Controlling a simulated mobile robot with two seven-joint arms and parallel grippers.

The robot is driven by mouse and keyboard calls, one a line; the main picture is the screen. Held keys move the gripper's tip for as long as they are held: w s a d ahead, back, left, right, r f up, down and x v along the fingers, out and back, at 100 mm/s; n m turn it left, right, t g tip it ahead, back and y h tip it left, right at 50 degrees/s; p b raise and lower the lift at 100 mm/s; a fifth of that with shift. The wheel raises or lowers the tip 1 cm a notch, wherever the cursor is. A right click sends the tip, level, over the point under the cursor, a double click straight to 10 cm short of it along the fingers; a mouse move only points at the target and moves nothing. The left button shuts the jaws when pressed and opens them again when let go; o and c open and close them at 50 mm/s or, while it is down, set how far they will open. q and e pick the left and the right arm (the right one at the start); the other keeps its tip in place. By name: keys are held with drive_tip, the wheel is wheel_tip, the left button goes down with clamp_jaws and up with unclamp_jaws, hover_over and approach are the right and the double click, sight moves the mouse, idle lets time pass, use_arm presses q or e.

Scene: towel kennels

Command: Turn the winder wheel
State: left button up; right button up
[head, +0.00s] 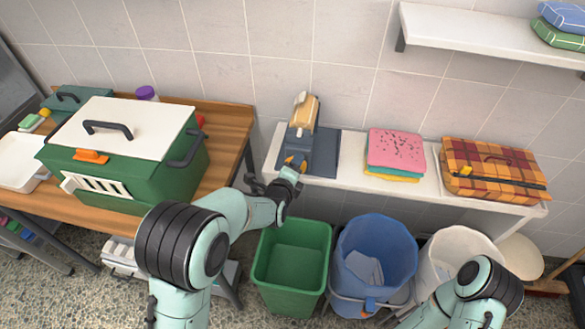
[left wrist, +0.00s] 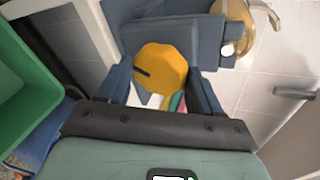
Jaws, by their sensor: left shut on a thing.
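The winder (head: 323,150), a blue-grey device with a tan roll (head: 304,112) on top, stands at the left end of the white shelf. Its orange wheel (left wrist: 160,68) fills the middle of the left wrist view, with a dark mark on its left side. A bit of orange also shows at the winder's front in the head view. My left gripper (head: 287,177) is at the front of the winder. In the left wrist view its fingers (left wrist: 162,86) are on both sides of the wheel, shut on it. My right arm shows at bottom right, but its gripper is out of view.
Below are a green bin (head: 291,255), a blue bin (head: 375,245) and a white bin (head: 455,250). A green kennel (head: 130,160) stands on the wooden table at left.

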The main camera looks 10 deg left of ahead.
use_arm(q)
drive_tip(key=o, duration=1)
drive_tip(key=shift+o, duration=0.2)
drive_tip(key=p+v, duration=0.1)
drive_tip(key=v, duration=1.2)
drive_tip(key=shift+s+p, duration=0.2)
drive_tip(key=shift+p, duration=0.2)
use_arm(e)
drive_tip(key=shift+w+r, duration=0.35)
drive_tip(key=shift+r, duration=0.2)
drive_tip(key=shift+w+r, duration=0.3)
drive_tip(key=shift+r, duration=0.25)
